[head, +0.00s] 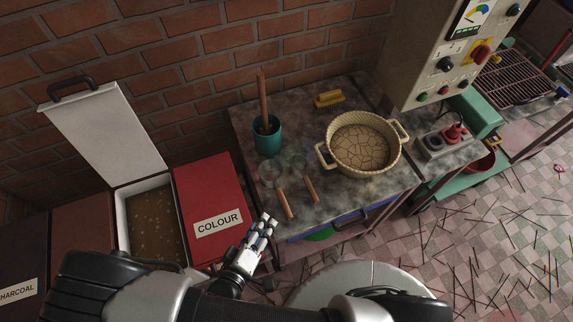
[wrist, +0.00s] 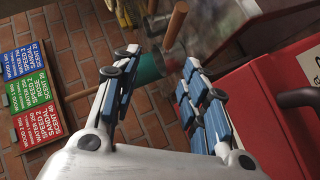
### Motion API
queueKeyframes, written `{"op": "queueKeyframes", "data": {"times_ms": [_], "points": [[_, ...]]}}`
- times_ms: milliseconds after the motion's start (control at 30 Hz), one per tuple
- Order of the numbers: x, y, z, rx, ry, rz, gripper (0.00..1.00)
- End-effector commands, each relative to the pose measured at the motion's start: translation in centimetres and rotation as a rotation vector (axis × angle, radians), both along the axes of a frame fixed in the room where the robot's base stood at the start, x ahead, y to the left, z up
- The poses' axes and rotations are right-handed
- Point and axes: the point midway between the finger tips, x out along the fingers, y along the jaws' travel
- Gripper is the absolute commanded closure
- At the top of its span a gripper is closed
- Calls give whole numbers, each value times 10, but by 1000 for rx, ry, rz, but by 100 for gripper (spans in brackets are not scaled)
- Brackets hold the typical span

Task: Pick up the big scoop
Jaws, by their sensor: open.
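Two scoops with wooden handles lie side by side on the stone-topped table in the head view. The left scoop (head: 285,204) has its handle toward the front edge and a pale, see-through-looking head. The right scoop (head: 310,188) lies a little further back. I cannot tell surely which is the big one. My gripper (head: 268,222) is in front of the table's front left corner, short of the left scoop's handle, and touches neither scoop. In the wrist view my gripper (wrist: 158,62) has its fingers spread with nothing held. A wooden handle (wrist: 178,22) shows beyond the fingertips.
A green cup (head: 267,140) with a wooden stick stands behind the scoops. A woven two-handled basin (head: 363,145) stands to their right, a yellow object (head: 328,98) behind. The red COLOUR bin (head: 212,205) is close left of my gripper. A control box (head: 445,55) overhangs at right.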

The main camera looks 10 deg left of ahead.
Motion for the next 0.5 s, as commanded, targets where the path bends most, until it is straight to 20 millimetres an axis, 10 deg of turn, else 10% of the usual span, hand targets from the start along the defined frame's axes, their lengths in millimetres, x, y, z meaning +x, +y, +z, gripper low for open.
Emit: {"op": "queueKeyframes", "data": {"times_ms": [167, 500], "points": [[-3, 2, -16, 12, -6, 53, 60], [60, -9, -44, 13, -6, 45, 60]]}}
